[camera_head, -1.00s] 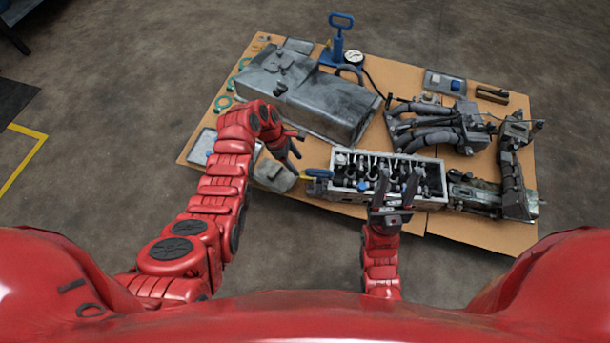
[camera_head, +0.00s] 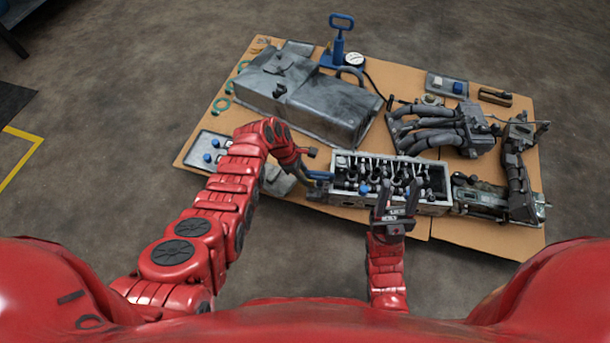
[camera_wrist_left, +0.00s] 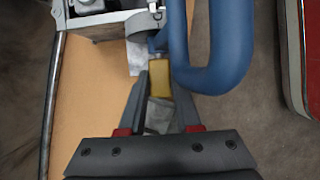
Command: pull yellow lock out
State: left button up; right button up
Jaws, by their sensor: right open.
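The yellow lock (camera_wrist_left: 158,83) sits between the fingers of my left gripper (camera_wrist_left: 160,88) in the left wrist view, beside a blue looped handle (camera_wrist_left: 217,50). The fingers are apart, one on each side; I cannot tell whether they press on the lock. In the head view my left gripper (camera_head: 308,166) is at the left end of the open grey engine block (camera_head: 350,197), close to the blue handle (camera_head: 321,175). The lock is not discernible there. My right gripper (camera_head: 397,200) is open at the block's front side, its fingers pointing up over it.
The block lies on a cardboard sheet (camera_head: 480,230). A large grey housing (camera_head: 330,105) is behind it, with a blue pump (camera_head: 338,45) further back. Hoses (camera_head: 435,130) and other metal parts (camera_head: 485,195) lie to the right.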

pick_arm(q)
grip_shut()
dwell(1.0)
